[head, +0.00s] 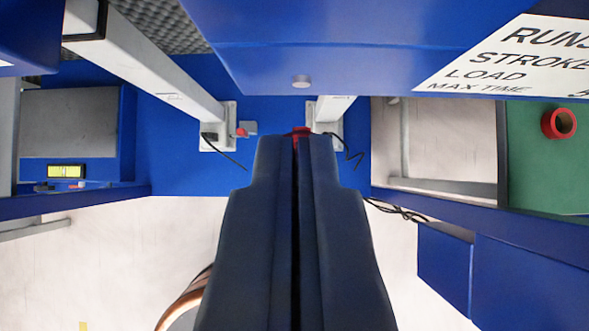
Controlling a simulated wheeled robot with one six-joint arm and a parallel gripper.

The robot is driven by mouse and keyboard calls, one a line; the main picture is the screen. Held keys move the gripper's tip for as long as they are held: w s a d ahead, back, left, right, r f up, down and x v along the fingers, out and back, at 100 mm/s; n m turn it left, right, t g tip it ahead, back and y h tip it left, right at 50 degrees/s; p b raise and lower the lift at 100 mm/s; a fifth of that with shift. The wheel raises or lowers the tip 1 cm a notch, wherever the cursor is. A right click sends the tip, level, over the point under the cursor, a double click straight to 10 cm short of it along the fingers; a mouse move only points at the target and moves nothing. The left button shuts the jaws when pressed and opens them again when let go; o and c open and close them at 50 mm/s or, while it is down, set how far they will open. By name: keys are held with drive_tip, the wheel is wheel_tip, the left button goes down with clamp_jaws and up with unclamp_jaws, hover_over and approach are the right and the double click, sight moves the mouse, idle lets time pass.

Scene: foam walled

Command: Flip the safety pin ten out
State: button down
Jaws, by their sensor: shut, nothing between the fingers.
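My gripper (296,142) is in the middle of the head view, its two dark fingers shut together and empty. A small red part (301,130) shows just past the fingertips, mostly hidden by them. I cannot tell whether the fingers touch it. A second small red-tipped part (242,131) on a grey block sits to the left of the fingertips, beside the foot of a grey post. No number is readable on either red part, so I cannot tell which is safety pin ten.
Two grey posts (165,65) stand on pale base plates on the blue machine frame (180,175). Black cables hang near both plates. A white sign (515,60) is at upper right, above a green panel with a red ring (559,123). A yellow display (66,171) is at left.

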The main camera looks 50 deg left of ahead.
drive_tip(key=shift+x, duration=2.65)
drive_tip(key=shift+d, duration=0.1)
drive_tip(key=shift+s+d, duration=1.1)
drive_tip(key=shift+d, duration=0.2)
drive_tip(key=shift+f, duration=0.1)
drive_tip(key=v, duration=1)
drive_tip(key=shift+a, duration=0.1)
